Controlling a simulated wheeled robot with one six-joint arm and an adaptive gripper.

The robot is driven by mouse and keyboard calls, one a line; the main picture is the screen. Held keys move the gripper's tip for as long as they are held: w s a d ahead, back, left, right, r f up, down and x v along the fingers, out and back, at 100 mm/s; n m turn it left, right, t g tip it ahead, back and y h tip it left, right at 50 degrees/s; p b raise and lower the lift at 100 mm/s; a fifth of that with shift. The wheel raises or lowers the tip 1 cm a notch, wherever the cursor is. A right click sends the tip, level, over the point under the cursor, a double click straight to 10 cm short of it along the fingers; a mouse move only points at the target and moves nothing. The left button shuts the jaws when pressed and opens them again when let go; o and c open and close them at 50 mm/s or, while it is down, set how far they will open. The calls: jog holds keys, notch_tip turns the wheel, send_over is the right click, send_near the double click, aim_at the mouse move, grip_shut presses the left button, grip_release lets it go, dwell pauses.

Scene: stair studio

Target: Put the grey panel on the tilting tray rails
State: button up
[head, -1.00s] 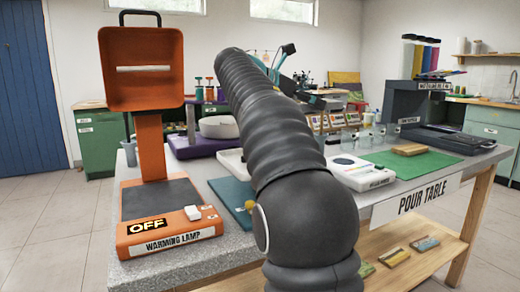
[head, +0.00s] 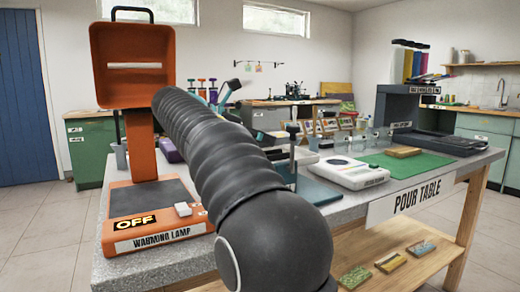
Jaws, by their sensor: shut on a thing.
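My dark ribbed arm (head: 215,150) crosses the middle of the head view and hides much of the table behind it. My gripper does not show clearly; it is hidden behind the arm. I cannot make out the grey panel. A teal flat base (head: 318,191) lies on the table just right of my arm, with a dark upright post (head: 293,152) beside it. This may be part of the tilting tray; its rails cannot be told apart.
The orange warming lamp (head: 155,215), reading OFF, stands at the table's left end. A white device (head: 350,172), a green mat (head: 410,162) with a tan block (head: 402,152), and a dark grey stand (head: 398,108) are to the right. Several small blocks lie on the lower shelf (head: 405,275).

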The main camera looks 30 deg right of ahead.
jog(key=shift+f, duration=1)
jog(key=shift+f, duration=0.15)
jog(key=o, duration=1.2)
jog(key=shift+a+r, duration=0.35)
jog(key=p+v, duration=0.3)
jog(key=v, duration=0.8)
jog(key=shift+a, duration=0.1)
